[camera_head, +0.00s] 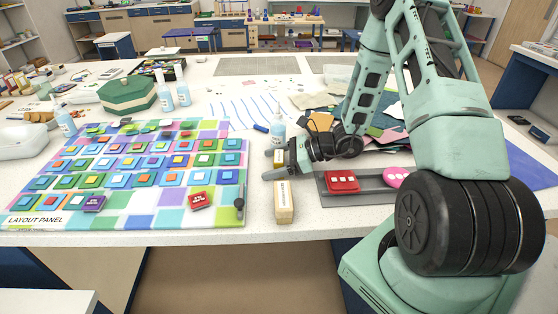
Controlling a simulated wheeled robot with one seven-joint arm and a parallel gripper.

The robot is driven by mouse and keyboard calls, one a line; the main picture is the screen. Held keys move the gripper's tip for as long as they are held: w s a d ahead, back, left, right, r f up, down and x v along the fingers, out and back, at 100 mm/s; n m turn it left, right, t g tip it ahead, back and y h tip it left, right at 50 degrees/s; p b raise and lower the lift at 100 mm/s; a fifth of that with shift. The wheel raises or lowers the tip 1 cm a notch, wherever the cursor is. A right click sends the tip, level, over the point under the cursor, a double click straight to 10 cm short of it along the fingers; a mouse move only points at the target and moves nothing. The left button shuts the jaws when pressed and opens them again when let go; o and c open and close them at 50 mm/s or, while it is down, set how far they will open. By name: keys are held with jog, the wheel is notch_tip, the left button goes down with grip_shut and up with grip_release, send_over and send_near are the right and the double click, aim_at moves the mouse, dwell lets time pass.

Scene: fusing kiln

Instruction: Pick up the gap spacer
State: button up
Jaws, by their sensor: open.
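No piece in view is clearly marked as the gap spacer. A small yellowish block (280,158) shows between the two fingers of my gripper (273,161). Whether the fingers touch it cannot be told. A pale wooden block (284,204) stands on the white table just in front of the gripper, near the table's front edge. My gripper is open, low over the table, its fingers pointing left. The arm comes in from the right and hides part of the table behind it.
The layout panel (170,218) with several coloured glass tiles lies left of the gripper. A red block (341,182) and a pink disc (397,178) sit on a grey tray (350,199) to the right. A bottle (278,132) stands close behind the gripper.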

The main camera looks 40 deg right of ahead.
jog(key=c, duration=0.6)
